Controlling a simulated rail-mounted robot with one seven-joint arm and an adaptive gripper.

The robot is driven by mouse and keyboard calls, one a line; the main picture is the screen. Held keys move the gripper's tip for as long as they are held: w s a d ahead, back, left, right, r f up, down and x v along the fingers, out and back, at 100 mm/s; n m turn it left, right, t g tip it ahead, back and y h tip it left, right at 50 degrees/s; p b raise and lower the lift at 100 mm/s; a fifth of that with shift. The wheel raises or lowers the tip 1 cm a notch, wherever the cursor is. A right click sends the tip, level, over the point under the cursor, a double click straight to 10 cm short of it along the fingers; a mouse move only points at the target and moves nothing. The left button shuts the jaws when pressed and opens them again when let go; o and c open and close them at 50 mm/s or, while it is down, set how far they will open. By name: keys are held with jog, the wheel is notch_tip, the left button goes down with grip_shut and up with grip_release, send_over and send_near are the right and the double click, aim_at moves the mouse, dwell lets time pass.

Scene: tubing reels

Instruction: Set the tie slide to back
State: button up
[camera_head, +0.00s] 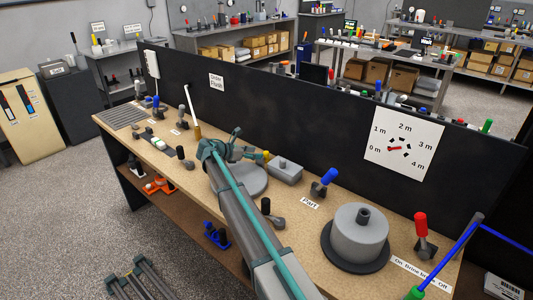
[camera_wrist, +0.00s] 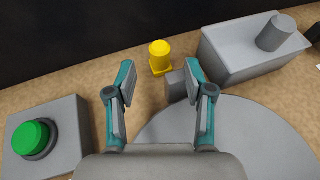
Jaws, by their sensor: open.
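A yellow knob on a small yellow base (camera_wrist: 160,57) stands near the dark panel. It also shows in the head view (camera_head: 266,156), just right of my gripper. It may be the tie slide's handle; no readable label confirms this. A small grey block (camera_wrist: 176,86) sits just in front of it, partly hidden by my right finger. My gripper (camera_wrist: 157,84) is open and empty, its fingers spread with the yellow knob showing beyond and between them. In the head view my gripper (camera_head: 236,148) is above the bench's middle, over a grey disc (camera_wrist: 215,135).
A grey box with a round post (camera_wrist: 250,50) stands close right of the yellow knob. A green button on a grey box (camera_wrist: 35,140) is at left. The dark panel (camera_head: 320,120) rises behind. A blue-handled lever (camera_head: 325,180) and grey reel (camera_head: 357,235) stand farther right.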

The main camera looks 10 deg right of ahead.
aim_at(264, 153)
jog(key=p+x, duration=0.1)
jog(key=x, duration=0.5)
jog(key=shift+w+d+f, duration=0.1)
jog(key=shift+d+f, duration=0.1)
jog(key=shift+d, duration=0.05)
jog(key=shift+c, duration=0.4)
grip_shut()
